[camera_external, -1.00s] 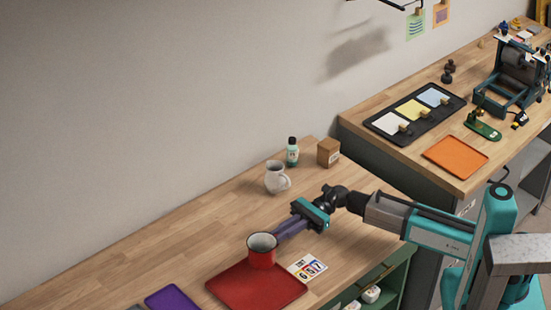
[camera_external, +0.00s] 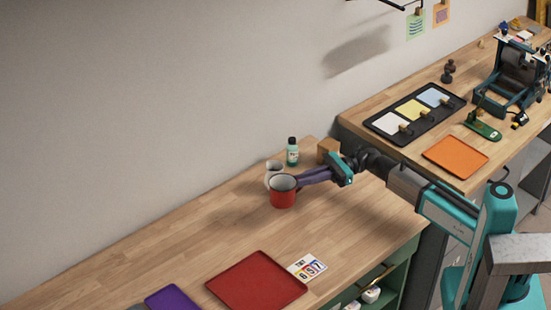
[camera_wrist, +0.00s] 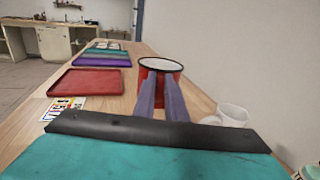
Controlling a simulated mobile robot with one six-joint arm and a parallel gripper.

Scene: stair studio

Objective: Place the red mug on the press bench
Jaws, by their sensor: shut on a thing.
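The red mug (camera_external: 283,196) has a white inside and a dark rim. My gripper (camera_external: 301,180) is shut on it in the external view and holds it upright above the nearer wooden bench (camera_external: 190,225). In the wrist view the mug (camera_wrist: 161,66) shows between and beyond the purple fingers (camera_wrist: 162,95), which hide part of its side. The press bench (camera_external: 375,109) stands at the upper right, with a press (camera_external: 512,80) on it.
A red tray (camera_external: 256,281), empty, lies on the nearer bench beside a numbered card (camera_external: 307,266). A green bottle (camera_external: 292,152) and a brown box (camera_external: 327,148) stand by the wall. On the press bench are an orange tray (camera_external: 455,156) and a black tray (camera_external: 376,124) with coloured cards.

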